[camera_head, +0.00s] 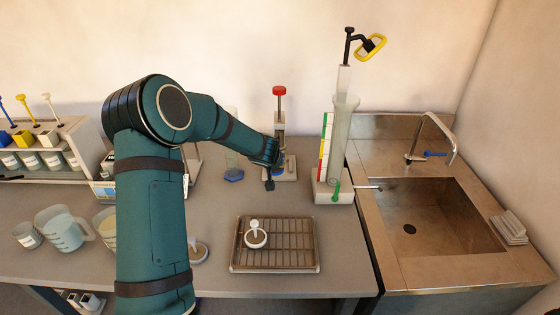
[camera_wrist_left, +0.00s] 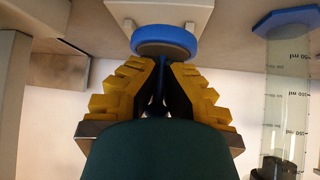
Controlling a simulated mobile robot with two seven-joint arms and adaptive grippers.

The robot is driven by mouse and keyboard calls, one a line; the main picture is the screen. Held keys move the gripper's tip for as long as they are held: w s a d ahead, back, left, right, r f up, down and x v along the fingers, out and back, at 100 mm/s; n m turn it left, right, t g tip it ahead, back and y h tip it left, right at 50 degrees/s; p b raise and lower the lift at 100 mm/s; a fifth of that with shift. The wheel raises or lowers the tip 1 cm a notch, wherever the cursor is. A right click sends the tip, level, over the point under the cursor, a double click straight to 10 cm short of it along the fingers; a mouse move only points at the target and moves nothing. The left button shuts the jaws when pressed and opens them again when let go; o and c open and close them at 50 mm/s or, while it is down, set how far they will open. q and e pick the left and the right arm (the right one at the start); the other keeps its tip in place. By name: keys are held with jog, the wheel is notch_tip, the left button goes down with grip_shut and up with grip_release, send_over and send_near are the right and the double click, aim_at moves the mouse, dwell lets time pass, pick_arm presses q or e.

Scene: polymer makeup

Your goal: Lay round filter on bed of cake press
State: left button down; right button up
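The cake press (camera_head: 280,125), with a red knob on top, stands at the back of the bench. My left gripper (camera_head: 270,168) is at its lower front, close to its base. In the left wrist view, a blue-rimmed round piece with a grey face (camera_wrist_left: 165,42), which looks like the round filter, lies just beyond my left fingertips (camera_wrist_left: 160,72). A narrow blue stem shows between the nearly closed fingers and seems to join the disc. The pale block of the press (camera_wrist_left: 160,12) is right behind the disc; whether they touch is unclear. The right gripper is not in view.
A wire tray (camera_head: 300,262) with a white knobbed piece (camera_head: 256,238) lies in front. A tall clear cylinder (camera_head: 343,145) stands right of the press, before the sink (camera_head: 440,215). Beakers (camera_head: 60,230) stand at left. My left arm hides part of the bench.

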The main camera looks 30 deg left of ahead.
pick_arm(q)
jog(key=w, duration=0.1)
jog(key=w+a+f+p, duration=0.1)
jog(key=w+f, duration=0.1)
jog(key=w, duration=0.1)
jog(key=shift+a+p, duration=0.15)
jog(key=shift+p, duration=0.25)
jog(key=p+x, duration=0.1)
jog(key=x, duration=0.2)
jog(key=shift+w+a, duration=0.1)
jog(key=shift+w, duration=0.15)
jog(key=shift+f, duration=0.1)
jog(key=shift+f, duration=0.1)
jog(key=c, duration=1.1)
grip_release()
jog(key=shift+c, duration=0.2)
